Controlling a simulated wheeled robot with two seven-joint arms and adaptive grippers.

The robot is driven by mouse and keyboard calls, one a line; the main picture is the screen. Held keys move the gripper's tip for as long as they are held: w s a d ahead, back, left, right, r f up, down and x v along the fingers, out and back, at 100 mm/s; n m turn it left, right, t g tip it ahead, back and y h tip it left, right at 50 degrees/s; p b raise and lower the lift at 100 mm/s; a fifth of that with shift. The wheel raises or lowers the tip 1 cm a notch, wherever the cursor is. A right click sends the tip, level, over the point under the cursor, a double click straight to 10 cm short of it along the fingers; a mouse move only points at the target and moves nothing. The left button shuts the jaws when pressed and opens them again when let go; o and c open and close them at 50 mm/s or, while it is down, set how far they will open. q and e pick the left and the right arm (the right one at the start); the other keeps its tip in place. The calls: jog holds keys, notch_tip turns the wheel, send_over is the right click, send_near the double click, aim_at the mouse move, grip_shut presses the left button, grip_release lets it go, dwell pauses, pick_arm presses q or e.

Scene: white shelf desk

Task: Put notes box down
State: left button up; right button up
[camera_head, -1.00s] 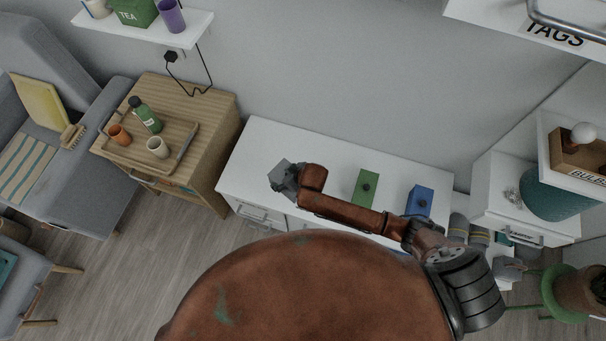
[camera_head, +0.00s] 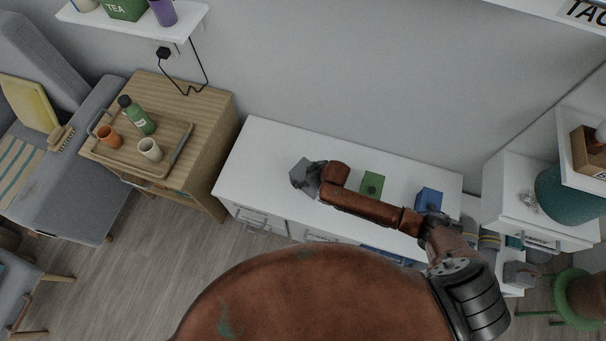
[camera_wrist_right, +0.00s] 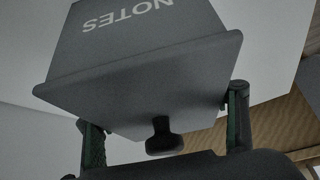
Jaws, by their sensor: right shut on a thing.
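The notes box (camera_head: 299,171) is a grey box over the left part of the white desk (camera_head: 255,150). Its word NOTES and its lid with a dark knob show upside down in the right wrist view (camera_wrist_right: 135,75). My right gripper (camera_head: 318,178) is shut on the box, with one finger at each side in the wrist view (camera_wrist_right: 165,130). Whether the box touches the desk top or hangs above it, I cannot tell. My left gripper is not in view.
A green box (camera_head: 371,186) and a blue box (camera_head: 429,201) stand to the right on the desk, partly behind my right arm. The desk's left end is clear. A wooden cabinet (camera_head: 205,110) with a tray (camera_head: 170,168) stands to the left.

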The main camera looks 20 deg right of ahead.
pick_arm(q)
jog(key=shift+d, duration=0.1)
pick_arm(e)
jog(key=shift+f, duration=0.15)
jog(key=o, duration=1.3)
jog(key=shift+s+d+r, duration=0.1)
jog(key=shift+r, duration=0.35)
jog(key=p+v, duration=0.1)
jog(key=v, duration=0.1)
jog(key=shift+s+r+p, duration=0.1)
jog(key=shift+r+p, duration=0.25)
pick_arm(q)
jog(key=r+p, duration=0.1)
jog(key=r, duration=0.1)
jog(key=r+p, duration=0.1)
jog(key=p, duration=0.1)
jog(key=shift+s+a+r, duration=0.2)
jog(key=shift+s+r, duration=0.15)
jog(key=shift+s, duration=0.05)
pick_arm(e)
jog(key=v, duration=0.8)
jog(key=shift+s+d+r, duration=0.15)
jog(key=shift+s+d, duration=0.1)
